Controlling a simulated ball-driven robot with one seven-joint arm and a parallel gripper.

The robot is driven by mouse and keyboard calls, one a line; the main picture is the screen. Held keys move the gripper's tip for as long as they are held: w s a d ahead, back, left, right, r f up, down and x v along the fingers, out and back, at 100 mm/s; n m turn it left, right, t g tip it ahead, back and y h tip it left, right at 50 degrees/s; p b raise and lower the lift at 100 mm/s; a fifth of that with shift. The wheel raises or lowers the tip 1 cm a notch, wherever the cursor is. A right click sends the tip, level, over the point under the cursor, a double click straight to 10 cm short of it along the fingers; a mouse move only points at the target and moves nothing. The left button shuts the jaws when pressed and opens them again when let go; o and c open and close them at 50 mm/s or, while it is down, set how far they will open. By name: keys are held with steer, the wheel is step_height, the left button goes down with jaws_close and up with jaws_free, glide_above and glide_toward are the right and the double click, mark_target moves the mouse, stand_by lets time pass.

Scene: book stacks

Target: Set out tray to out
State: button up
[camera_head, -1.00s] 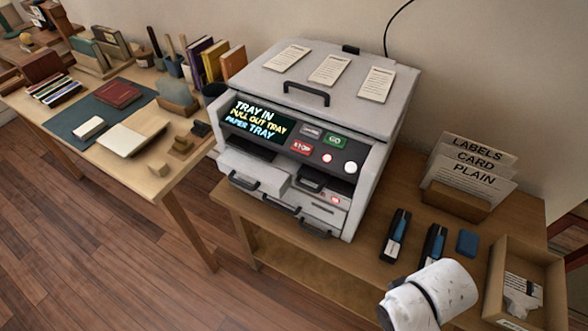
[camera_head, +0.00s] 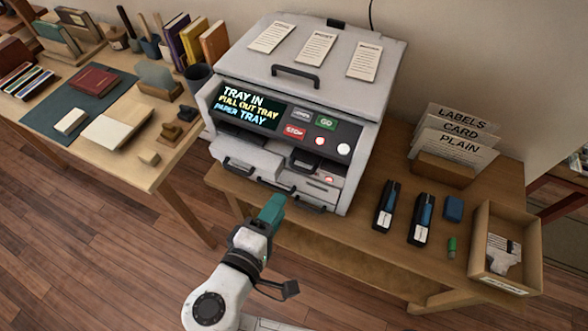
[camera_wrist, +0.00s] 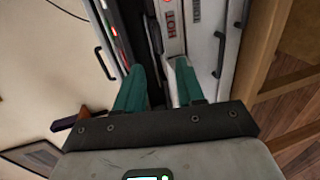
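The grey printer (camera_head: 345,88) stands on a wooden table with its lid shut. Its screen (camera_head: 250,107) reads "TRAY IN", "PULL OUT TRAY", "PAPER TRAY". My gripper (camera_head: 275,203), with teal fingers, is just in front of these lower drawers. In the wrist view my gripper (camera_wrist: 160,75) is open, its fingers apart with nothing held. A white drawer front with a black handle (camera_wrist: 220,52) is to their right.
Right of the printer lie two dark staplers-like items (camera_head: 387,205), a blue block (camera_head: 454,208), a small green item (camera_head: 452,247) and an open wooden box (camera_head: 483,282). A paper holder (camera_head: 440,172) stands behind. A desk (camera_head: 105,170) with books is at left.

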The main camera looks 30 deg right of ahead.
steer(key=p+x, duration=0.1)
steer(key=x, duration=0.9)
steer(key=shift+w+d, duration=0.25)
steer(key=shift+c, duration=0.4)
jaws_close()
